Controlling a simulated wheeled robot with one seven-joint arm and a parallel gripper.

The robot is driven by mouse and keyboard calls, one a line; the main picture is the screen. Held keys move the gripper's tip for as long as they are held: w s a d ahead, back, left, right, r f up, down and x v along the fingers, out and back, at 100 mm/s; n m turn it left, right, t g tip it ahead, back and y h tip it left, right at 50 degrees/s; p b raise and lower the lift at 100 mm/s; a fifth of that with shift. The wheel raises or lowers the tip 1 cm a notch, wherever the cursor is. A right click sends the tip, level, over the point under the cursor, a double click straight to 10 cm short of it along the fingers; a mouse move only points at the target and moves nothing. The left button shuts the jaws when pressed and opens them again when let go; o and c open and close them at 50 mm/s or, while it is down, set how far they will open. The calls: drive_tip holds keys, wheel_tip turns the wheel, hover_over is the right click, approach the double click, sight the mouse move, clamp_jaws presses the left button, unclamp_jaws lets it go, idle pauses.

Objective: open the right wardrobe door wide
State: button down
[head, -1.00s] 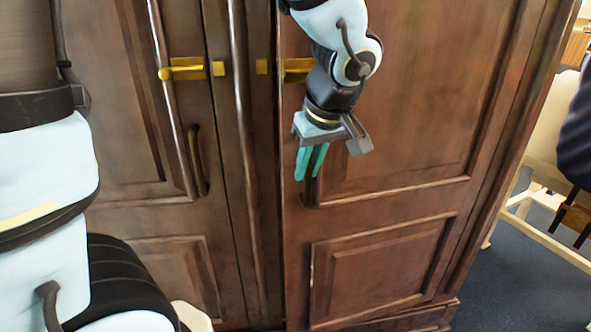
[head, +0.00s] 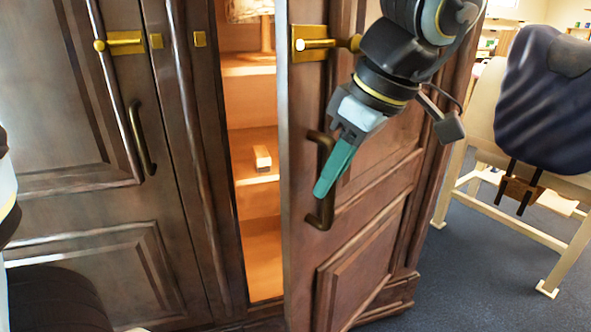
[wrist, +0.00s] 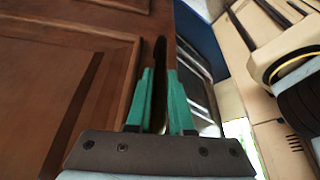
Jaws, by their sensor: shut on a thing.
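The right wardrobe door (head: 305,262) is brown wood and stands partly open in the head view, with a gap along its left edge showing the lit inside. Its dark bar handle (head: 322,217) is upright on the door front. My gripper (head: 320,190) is shut on this handle, and its teal fingers hide the handle's middle. In the wrist view the dark handle (wrist: 160,52) runs between the teal fingers of my gripper (wrist: 164,90). The brass latch (head: 311,43) on the right door is above my gripper.
The left wardrobe door (head: 75,215) is shut, with its own handle (head: 141,138) and brass latch (head: 124,42). Inside are shelves and a small pale block (head: 262,157). A pale chair (head: 476,113) with a dark garment (head: 545,95) stands to the right; blue floor (head: 455,270) is open before it.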

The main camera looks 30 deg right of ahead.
drive_tip(key=shift+s+d+r, duration=0.1)
drive_tip(key=shift+s+d, duration=0.35)
drive_tip(key=shift+s, duration=0.35)
drive_tip(key=shift+s+d, duration=0.45)
drive_tip(key=shift+s, duration=0.35)
drive_tip(key=c, duration=0.8)
unclamp_jaws()
drive_tip(key=shift+a, duration=0.1)
drive_tip(key=v, duration=1)
drive_tip(key=shift+s+r+b, duration=0.25)
drive_tip(key=shift+r+b, duration=0.05)
drive_tip(key=shift+b, duration=0.15)
drive_tip(key=shift+f, duration=0.1)
